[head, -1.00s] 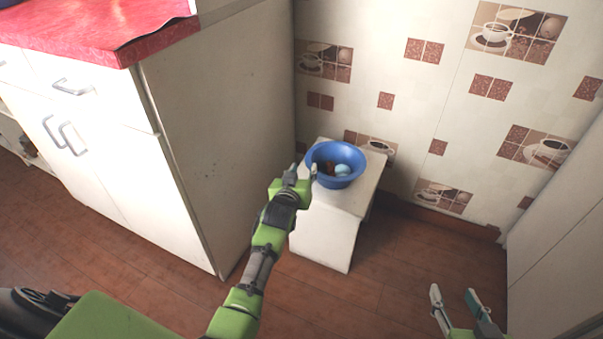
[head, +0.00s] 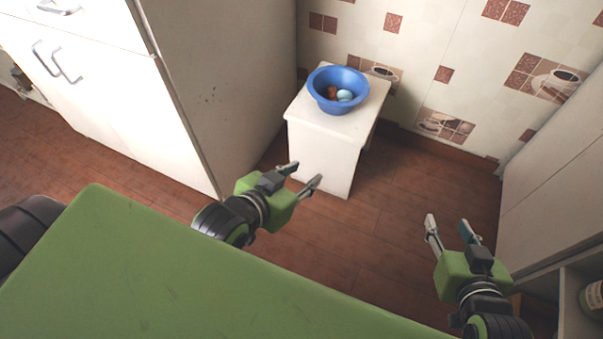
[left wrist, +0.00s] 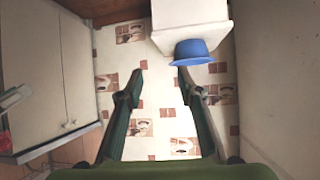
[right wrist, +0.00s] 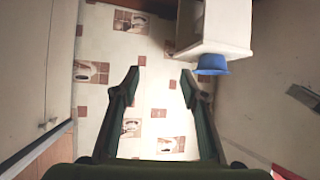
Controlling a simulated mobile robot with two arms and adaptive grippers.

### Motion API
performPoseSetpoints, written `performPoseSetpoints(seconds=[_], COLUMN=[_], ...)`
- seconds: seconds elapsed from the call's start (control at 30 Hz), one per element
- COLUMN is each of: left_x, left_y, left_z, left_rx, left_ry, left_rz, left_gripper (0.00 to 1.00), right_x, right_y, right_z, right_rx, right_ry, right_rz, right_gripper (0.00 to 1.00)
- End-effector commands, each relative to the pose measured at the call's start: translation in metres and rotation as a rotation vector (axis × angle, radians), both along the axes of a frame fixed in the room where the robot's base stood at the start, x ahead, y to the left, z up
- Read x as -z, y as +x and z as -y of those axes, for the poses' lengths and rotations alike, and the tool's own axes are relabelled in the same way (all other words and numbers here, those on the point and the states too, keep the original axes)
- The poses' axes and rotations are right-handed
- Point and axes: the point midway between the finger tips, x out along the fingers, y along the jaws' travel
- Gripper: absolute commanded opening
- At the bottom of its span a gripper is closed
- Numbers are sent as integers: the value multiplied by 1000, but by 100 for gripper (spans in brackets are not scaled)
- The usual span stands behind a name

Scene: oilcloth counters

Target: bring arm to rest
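My left gripper (head: 305,176) is in the middle of the head view, in front of the white stool and below the blue bowl. Its fingers stand apart with nothing between them, and they also show apart in the left wrist view (left wrist: 160,72). My right gripper (head: 450,226) is at the lower right of the head view. Its fingers are spread and empty, as the right wrist view (right wrist: 158,72) also shows. Both grippers hang over the floor, apart from the stool.
A blue bowl (head: 338,106) with a reddish thing and a pale blue round thing inside stands on a white stool (head: 325,163). A white cabinet (head: 225,75) stands at the left and a pale cabinet (head: 550,200) at the right. The brown floor (head: 400,190) between is clear.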

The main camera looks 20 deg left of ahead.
Motion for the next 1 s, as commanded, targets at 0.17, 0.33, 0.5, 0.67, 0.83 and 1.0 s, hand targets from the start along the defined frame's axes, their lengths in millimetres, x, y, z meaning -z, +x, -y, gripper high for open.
performPoseSetpoints(seconds=[0.17, 0.33, 0.5, 0.67, 0.83, 1.0], left_x=[-1, -1, -1, 9, 58, 123], left_y=[-2, -2, -2, 1, 0, -22], left_z=[2, 1, 1, 1, 0, -6], left_rx=[6, 4, 3, 3, 2, 1], left_ry=[0, 0, -1, 6, 30, 59], left_rz=[-1, -1, 0, -33, -149, -291], left_gripper=[34, 34, 34, 34, 34, 34], right_x=[0, 0, -1, 8, 58, 124], right_y=[0, 0, 0, 3, 2, -20], right_z=[0, 0, -1, -1, 0, 6], right_rx=[0, 0, -1, -2, -1, 0], right_ry=[0, 0, 1, -5, -29, -58], right_rz=[0, 1, 3, -26, -145, -288], right_gripper=[40, 40, 40, 40, 40, 40])
